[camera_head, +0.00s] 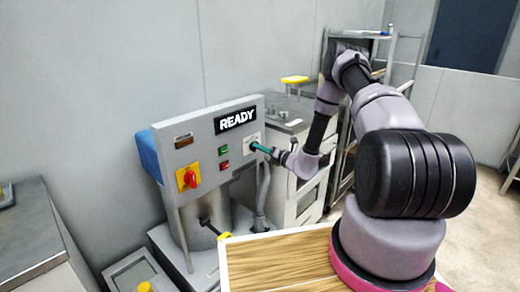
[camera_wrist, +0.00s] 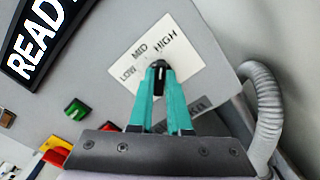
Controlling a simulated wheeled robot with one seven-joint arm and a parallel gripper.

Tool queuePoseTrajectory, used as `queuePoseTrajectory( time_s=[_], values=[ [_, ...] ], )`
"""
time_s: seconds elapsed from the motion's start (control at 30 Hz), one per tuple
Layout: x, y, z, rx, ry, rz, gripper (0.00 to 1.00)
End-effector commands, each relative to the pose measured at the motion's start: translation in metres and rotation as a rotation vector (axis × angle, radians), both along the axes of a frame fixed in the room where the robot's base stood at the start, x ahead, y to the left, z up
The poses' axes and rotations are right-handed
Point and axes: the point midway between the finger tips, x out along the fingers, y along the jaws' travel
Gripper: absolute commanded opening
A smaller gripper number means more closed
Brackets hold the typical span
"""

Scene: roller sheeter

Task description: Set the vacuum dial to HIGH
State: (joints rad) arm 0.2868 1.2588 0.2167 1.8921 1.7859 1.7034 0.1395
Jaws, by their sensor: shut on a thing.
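The vacuum dial is a small black knob (camera_wrist: 159,82) on a white plate (camera_wrist: 188,62) marked LOW, MID and HIGH, seen in the wrist view. My gripper (camera_wrist: 160,70) has its two teal fingers closed around the knob, one on each side. The knob's upper end points up in the wrist view, toward the space between MID and HIGH; I cannot tell its exact setting. In the head view my gripper (camera_head: 262,148) reaches the dial plate (camera_head: 251,139) at the panel's right side, and its fingers hide most of the knob.
The grey panel (camera_head: 190,150) carries a READY display (camera_head: 235,121), a green button (camera_head: 223,150), a red button (camera_head: 224,165) and a red-yellow switch (camera_head: 188,179). A grey hose (camera_wrist: 265,115) curves close to the right of my gripper. A wooden-topped table (camera_head: 285,262) stands in front.

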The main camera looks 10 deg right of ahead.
Motion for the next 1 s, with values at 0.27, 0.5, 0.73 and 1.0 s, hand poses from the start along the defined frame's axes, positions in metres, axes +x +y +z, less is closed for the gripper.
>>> queuePoseTrajectory(
  time_s=[0.27, 0.5, 0.73, 1.0],
  values=[
    [-0.001, -0.001, -0.002, 0.002, 0.006, 0.000, 0.00],
    [-0.001, 0.000, -0.001, 0.002, 0.005, 0.000, 0.46],
    [-0.001, 0.000, -0.001, 0.002, 0.003, 0.000, 0.46],
    [-0.026, -0.020, -0.001, 0.003, 0.006, -0.003, 0.46]
  ],
)
